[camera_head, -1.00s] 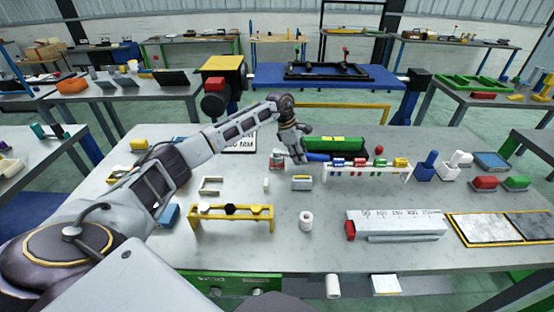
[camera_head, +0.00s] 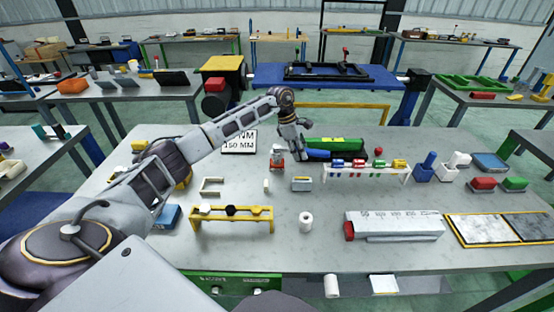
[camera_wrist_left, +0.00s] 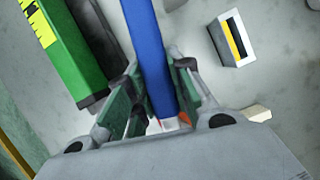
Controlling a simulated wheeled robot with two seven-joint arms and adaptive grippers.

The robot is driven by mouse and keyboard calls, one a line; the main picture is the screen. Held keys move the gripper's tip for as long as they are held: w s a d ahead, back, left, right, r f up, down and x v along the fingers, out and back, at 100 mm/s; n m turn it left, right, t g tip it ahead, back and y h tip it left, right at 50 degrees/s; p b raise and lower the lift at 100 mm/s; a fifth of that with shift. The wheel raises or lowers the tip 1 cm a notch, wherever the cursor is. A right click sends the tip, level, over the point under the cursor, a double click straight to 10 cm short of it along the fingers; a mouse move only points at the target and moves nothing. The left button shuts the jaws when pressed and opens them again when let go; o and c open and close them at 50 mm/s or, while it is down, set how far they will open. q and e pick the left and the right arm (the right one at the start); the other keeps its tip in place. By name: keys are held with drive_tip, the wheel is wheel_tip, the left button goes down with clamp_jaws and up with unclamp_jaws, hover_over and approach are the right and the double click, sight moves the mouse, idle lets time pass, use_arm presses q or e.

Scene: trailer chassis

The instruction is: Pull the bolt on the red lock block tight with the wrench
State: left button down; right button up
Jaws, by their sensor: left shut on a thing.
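The red lock block (camera_head: 277,167) stands left of the table's middle, with a pale grey upper part that may be the bolt; small red and orange bits (camera_wrist_left: 184,119) show deep between my fingers in the wrist view. My left gripper (camera_head: 303,150) is just right of and behind the block, pointing down. It is shut on the blue wrench handle (camera_wrist_left: 146,45), whose free part (camera_head: 332,154) sticks out to the right in the head view. The wrench's working end is hidden by my gripper, so I cannot tell how it sits on the bolt. My right gripper is out of view.
A green and black box (camera_head: 338,143) lies close behind the wrench. A rack of coloured pieces (camera_head: 366,171) stands to the right. A silver and yellow block (camera_head: 302,184) and a yellow stand (camera_head: 232,218) are in front. A torque sign (camera_head: 239,142) stands behind.

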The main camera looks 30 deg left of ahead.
use_arm(q)
drive_tip(key=shift+r, duration=0.7)
drive_tip(key=shift+r+p, duration=0.55)
drive_tip(key=shift+r, duration=0.45)
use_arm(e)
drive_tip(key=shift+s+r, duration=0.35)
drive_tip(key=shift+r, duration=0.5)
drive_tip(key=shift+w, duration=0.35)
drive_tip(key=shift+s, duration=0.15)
